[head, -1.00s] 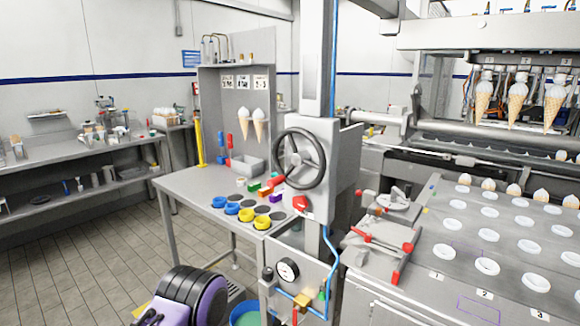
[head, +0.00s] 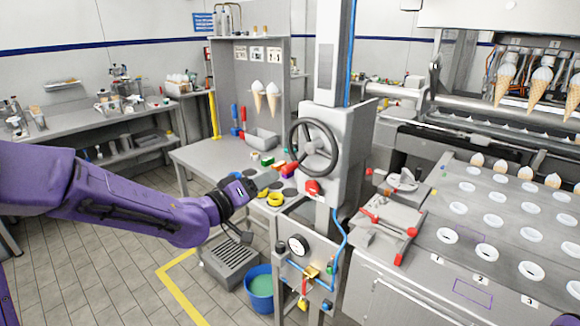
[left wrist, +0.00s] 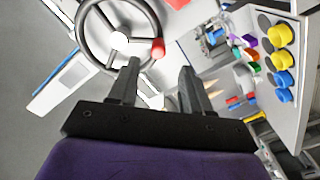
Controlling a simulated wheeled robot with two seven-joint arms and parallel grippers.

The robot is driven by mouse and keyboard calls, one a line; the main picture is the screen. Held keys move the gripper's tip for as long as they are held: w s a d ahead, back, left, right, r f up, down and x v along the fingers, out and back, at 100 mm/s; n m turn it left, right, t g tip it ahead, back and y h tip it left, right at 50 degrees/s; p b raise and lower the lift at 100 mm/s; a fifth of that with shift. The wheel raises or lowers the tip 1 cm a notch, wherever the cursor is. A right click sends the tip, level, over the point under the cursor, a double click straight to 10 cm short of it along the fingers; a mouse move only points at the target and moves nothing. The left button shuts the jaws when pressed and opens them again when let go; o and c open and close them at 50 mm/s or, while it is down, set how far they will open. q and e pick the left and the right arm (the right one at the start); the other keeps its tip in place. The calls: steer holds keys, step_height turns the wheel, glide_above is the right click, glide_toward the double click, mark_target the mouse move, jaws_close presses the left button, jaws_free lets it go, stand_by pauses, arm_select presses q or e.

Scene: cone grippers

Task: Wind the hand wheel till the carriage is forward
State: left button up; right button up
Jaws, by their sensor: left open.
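The hand wheel (head: 312,147), a dark ring with a grey hub and spokes, is on the side of a grey column housing. It also shows in the left wrist view (left wrist: 119,41), beyond the fingertips and to the upper left. My left gripper (head: 254,188) is below and left of the wheel, apart from it. In the left wrist view its two dark fingers (left wrist: 160,72) are spread with nothing between them. What seems to be the carriage (head: 522,68), with several cones hanging from it, is at the upper right. My right gripper is out of view.
A red knob (head: 312,187) is just below the wheel. A side table (head: 200,155) with yellow and blue rings stands behind my left gripper. A gauge panel (head: 313,262) and a blue bucket (head: 260,287) are below. A tray table (head: 470,235) is at right.

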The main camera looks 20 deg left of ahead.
mark_target(284, 172)
arm_select(q)
steer(key=p+x, duration=0.2)
steer(key=x, duration=0.7)
steer(key=shift+w+d, duration=0.2)
steer(key=shift+w, duration=0.05)
steer(key=shift+s, duration=0.1)
jaws_close()
